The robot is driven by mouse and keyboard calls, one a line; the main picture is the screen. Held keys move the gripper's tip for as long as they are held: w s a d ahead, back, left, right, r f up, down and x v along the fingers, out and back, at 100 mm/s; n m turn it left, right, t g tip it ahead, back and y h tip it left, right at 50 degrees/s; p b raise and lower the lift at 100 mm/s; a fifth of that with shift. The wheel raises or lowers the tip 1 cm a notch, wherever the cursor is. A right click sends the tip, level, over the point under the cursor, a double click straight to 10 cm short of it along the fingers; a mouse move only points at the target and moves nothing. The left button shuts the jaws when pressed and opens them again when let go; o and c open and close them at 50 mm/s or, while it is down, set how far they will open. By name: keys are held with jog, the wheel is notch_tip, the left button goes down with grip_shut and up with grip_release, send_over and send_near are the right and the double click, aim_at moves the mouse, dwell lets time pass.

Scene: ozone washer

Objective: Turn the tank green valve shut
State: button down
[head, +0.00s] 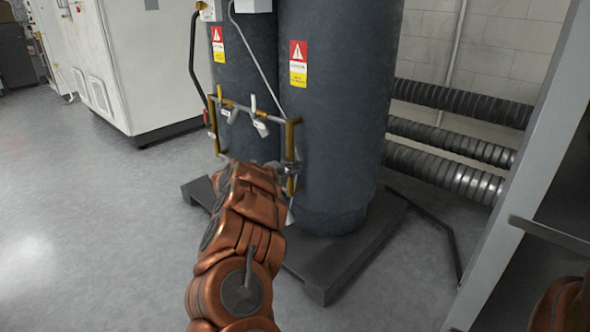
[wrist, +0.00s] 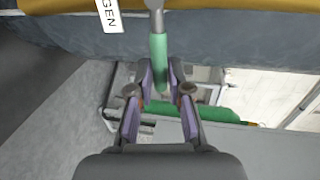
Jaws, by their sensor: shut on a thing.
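The green valve handle (wrist: 158,55) points down from its grey stem in the wrist view, just below a yellow pipe (wrist: 220,5). My gripper (wrist: 160,86) is shut on the green handle, with a purple-padded finger on each side of its lower part. In the head view my gripper (head: 284,168) is small and partly hidden by my arm, at the lower part of the yellow pipe frame (head: 293,140) in front of the dark tanks (head: 345,110). The green handle cannot be made out there.
A second green bar (wrist: 205,112) lies across the wrist view behind the fingers. A white tag (wrist: 110,15) hangs on the pipe. White tags and levers (head: 260,127) hang higher on the frame. The tanks stand on a dark base (head: 325,278). The floor (head: 90,230) at left is clear.

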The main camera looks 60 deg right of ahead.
jog(key=c, duration=1.1)
grip_release()
jog(key=shift+f, duration=0.1)
jog(key=v, duration=1.2)
